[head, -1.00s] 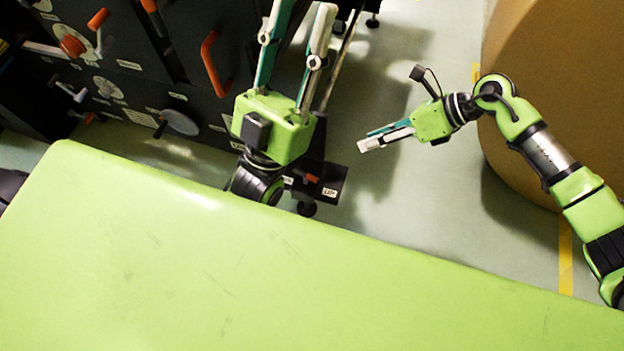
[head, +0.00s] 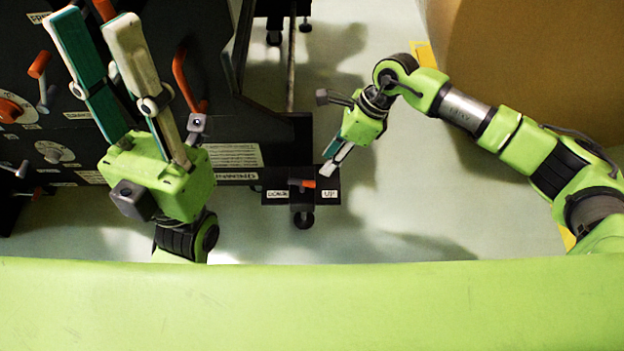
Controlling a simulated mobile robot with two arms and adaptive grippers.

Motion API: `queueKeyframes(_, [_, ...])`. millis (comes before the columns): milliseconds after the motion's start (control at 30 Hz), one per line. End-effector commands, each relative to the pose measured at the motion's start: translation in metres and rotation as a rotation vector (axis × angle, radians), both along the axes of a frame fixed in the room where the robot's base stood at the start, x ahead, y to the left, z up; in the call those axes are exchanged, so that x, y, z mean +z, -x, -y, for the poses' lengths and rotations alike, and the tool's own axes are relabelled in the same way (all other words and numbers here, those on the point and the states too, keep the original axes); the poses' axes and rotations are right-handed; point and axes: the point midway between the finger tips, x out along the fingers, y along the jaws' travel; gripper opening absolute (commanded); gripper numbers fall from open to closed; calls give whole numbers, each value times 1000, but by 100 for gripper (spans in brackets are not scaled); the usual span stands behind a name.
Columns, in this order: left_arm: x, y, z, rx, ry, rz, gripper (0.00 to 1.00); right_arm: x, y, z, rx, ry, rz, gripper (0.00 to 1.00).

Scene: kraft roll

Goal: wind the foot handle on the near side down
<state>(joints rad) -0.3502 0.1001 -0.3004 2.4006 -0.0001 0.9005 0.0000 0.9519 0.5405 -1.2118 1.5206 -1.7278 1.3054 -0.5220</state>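The foot handle (head: 302,183) is a small orange grip on a dark bracket low on the black machine, above a round foot. A label reading UP (head: 329,194) is at its right, and another label, seemingly DOWN (head: 277,194), is at its left. My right gripper (head: 328,169) points down and left, its tips just above and right of the handle in the picture. Whether they touch it is unclear. Its teal and white fingers overlap, so their gap is hidden. My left gripper (head: 92,20) is open and empty, pointing up in front of the machine.
A big brown roll (head: 540,60) stands at the right. Pale floor lies between them. My green body fills the bottom.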

Motion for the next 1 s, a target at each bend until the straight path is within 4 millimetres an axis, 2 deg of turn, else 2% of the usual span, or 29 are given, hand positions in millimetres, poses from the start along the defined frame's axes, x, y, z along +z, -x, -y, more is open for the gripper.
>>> queueKeyframes(33, [-9,0,0,0,0,0,30,-16,2,-5,1,0,-3,30])
queueKeyframes(167, [-18,0,0,0,0,-1,30,-41,5,-17,1,0,-2,30])
queueKeyframes(400, [-9,-3,2,3,-4,51,30,-73,9,-32,0,0,-2,30])
queueKeyframes(600, [-5,-4,2,3,-6,64,30,-81,10,-37,-1,-2,0,30])
queueKeyframes(867, [-5,-4,2,3,-6,64,30,-81,10,-37,-1,-1,0,30])
queueKeyframes(967, [-5,-4,2,3,-6,64,30,-81,10,-37,-1,-1,0,4])
queueKeyframes(1000, [-5,-4,2,3,-6,65,30,-81,10,-37,-1,-1,0,0])
